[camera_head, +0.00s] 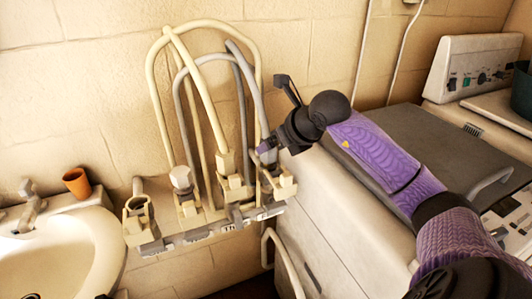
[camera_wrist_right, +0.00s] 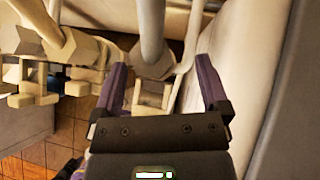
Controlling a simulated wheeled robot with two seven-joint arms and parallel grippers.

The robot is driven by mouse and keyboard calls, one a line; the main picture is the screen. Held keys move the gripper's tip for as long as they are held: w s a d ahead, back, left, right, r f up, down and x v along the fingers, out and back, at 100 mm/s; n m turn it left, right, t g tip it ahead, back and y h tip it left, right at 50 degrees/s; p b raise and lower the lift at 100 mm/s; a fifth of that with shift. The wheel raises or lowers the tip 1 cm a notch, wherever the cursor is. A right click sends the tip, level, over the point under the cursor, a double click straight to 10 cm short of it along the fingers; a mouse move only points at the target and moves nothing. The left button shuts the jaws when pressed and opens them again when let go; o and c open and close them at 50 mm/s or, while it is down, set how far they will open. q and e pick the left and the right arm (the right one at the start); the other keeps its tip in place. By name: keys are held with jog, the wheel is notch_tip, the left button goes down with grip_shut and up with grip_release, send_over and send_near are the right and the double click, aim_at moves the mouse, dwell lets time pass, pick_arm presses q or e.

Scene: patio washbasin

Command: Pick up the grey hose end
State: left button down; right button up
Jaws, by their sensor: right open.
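Cream and grey hoses loop up from a rack against the wall. A grey hose (camera_head: 245,72) comes down at the rack's right end, beside my right gripper (camera_head: 266,146). In the wrist view, the grey hose end (camera_wrist_right: 151,60) has a six-sided collar. It lies between and slightly beyond the purple fingers of my right gripper (camera_wrist_right: 163,78), which are apart, with visible gaps on both sides. In the head view the gripper and rack parts partly hide this end. My left gripper is not in view.
The hose rack (camera_head: 205,234) has several cream holders and an empty one (camera_head: 138,217) at its left. A washbasin (camera_head: 65,245) with an orange cup (camera_head: 76,182) stands left.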

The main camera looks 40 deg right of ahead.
jog(key=x, duration=0.4)
jog(key=shift+w+a+f, duration=0.3)
grip_shut()
